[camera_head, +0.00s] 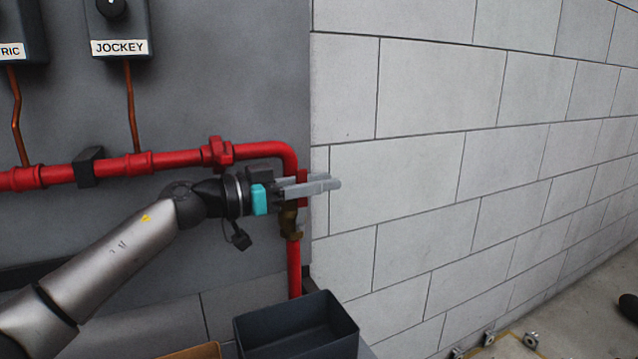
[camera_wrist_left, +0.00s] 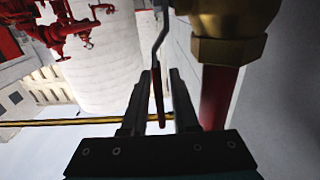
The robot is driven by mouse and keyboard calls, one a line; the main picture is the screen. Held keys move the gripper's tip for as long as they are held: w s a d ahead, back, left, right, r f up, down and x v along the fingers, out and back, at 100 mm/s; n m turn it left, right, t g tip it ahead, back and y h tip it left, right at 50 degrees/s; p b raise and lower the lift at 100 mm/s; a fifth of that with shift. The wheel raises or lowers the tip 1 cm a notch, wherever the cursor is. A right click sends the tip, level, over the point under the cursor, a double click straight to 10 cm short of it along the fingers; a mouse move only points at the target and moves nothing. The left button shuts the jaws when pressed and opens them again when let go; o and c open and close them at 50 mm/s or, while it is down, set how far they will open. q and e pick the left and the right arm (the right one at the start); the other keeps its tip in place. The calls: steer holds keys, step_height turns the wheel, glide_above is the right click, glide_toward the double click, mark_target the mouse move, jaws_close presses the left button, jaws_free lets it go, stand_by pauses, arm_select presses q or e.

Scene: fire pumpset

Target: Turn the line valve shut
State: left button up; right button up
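The line valve has a brass body (camera_head: 289,220) on the red vertical pipe (camera_head: 294,268) below the elbow. The brass body also shows at the top right of the left wrist view (camera_wrist_left: 235,22). Its metal lever (camera_wrist_left: 162,35) hangs down in that view and ends in a dark red grip (camera_wrist_left: 157,98). My left gripper (camera_head: 318,186) is at the valve, with its fingers reaching to the right past the pipe. In the left wrist view, the open fingers (camera_wrist_left: 160,105) stand on either side of the lever grip, with gaps visible. My right gripper is not in view.
A dark open bin (camera_head: 345,322) stands below the valve, beside the edge of a brown box (camera_head: 196,351). A red horizontal pipe (camera_head: 180,159) runs along the grey panel behind my arm. A block wall (camera_head: 420,180) stands close on the right.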

arm_select(q)
jaws_close()
stand_by(1.1)
